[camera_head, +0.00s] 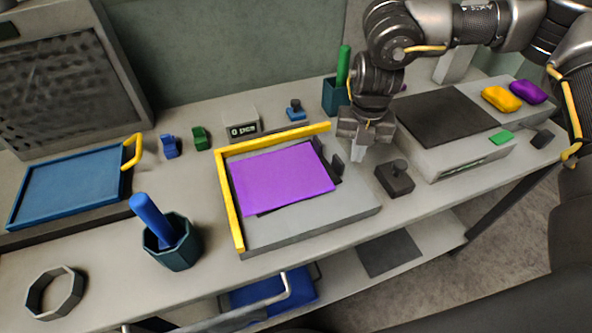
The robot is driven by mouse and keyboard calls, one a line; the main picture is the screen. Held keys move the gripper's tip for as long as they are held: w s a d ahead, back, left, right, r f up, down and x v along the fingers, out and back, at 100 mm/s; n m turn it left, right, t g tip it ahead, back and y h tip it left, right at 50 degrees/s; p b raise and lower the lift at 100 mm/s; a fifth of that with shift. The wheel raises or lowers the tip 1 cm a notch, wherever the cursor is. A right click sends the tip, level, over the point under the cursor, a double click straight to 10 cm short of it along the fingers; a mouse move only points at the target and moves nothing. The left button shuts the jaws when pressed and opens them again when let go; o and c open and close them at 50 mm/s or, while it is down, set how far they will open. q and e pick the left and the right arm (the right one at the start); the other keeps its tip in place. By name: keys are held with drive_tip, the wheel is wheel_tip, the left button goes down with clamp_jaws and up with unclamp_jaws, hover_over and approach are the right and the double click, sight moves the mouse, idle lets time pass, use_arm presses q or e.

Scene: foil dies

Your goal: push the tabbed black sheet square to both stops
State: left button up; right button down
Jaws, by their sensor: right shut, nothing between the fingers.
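A flat grey bed (300,222) has an L of yellow stops (237,222) along its left and back edges. A purple sheet (285,177) lies on it, covering most of a black sheet. The black sheet shows as a thin strip at the front and at the right, where dark upright tabs (338,164) stand. The purple sheet looks slightly turned against the stops; how the black sheet meets them is hidden. My right gripper (357,156) is shut and empty, pointing down just right of the tabs. Whether it touches them is unclear. My left gripper is out of view.
A dark block with a knob (396,178) stands right of the bed. Further right is a grey box (452,155) with a dark top. A counter reading 0 pcs (242,127) stands behind. A teal cup (172,255) and blue tray (70,185) are at left.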

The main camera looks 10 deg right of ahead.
sight(339, 157)
drive_tip(key=shift+a+f, duration=0.1)
drive_tip(key=shift+s+a, duration=0.2)
drive_tip(key=shift+a, duration=1.25)
drive_tip(key=shift+s+a, duration=0.15)
drive_tip(key=shift+a, duration=1.25)
drive_tip(key=shift+d+p, duration=0.2)
drive_tip(key=shift+p, duration=0.1)
drive_tip(key=shift+w+d, duration=0.1)
drive_tip(key=shift+d, duration=0.3)
